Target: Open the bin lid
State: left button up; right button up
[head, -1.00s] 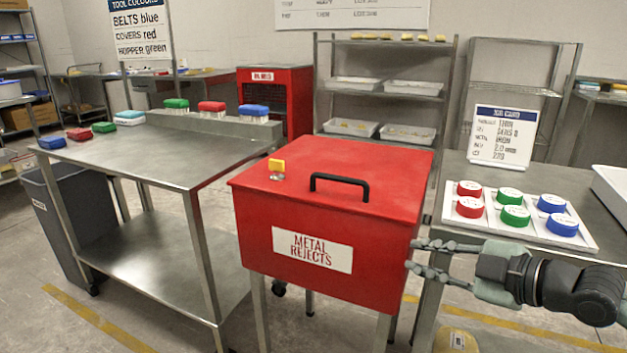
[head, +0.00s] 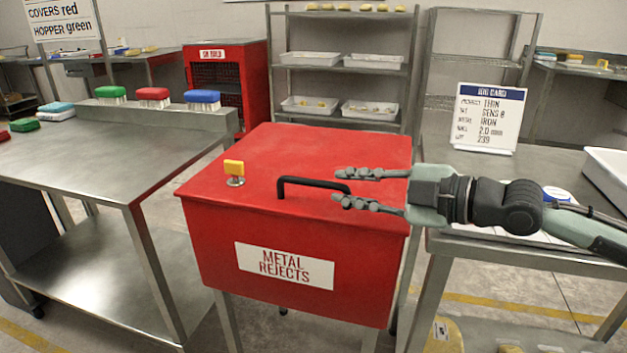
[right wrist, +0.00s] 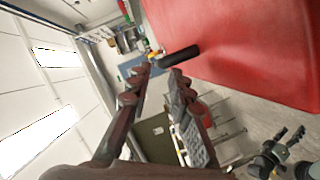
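The red METAL REJECTS bin (head: 215,235) stands in the middle of the head view. Its flat red lid (head: 320,150) is down. A black bar handle (head: 300,181) is on the lid near the front edge, and it also shows in the right wrist view (right wrist: 180,57). My right gripper (head: 337,187) is open and empty, coming in from the right over the lid. Its fingertips are at the handle's right end, with no grip on it. Whether they touch it I cannot tell. A dark jointed shape low right in the wrist view may be my left gripper.
A yellow-topped knob (head: 234,170) sits on the lid's left front. A steel table (head: 90,165) with brushes stands left. At right is a bench (head: 440,140) with an info card (head: 489,115). Shelves with white trays (head: 310,104) stand behind.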

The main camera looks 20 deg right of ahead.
aim_at(324, 183)
jog(key=shift+w+a, duration=0.5)
jog(key=p+x, duration=0.1)
jog(key=x, duration=0.3)
jog(key=shift+x, duration=0.85)
pick_arm(q)
jog(key=shift+w+d+f, duration=0.1)
jog(key=shift+w+f, duration=0.1)
jog(key=shift+f, duration=0.45)
jog(key=shift+w+d+f, duration=0.1)
jog(key=shift+w+f, duration=0.05)
jog(key=shift+f, duration=0.45)
pick_arm(e)
jog(key=shift+f, duration=0.15)
grip_shut()
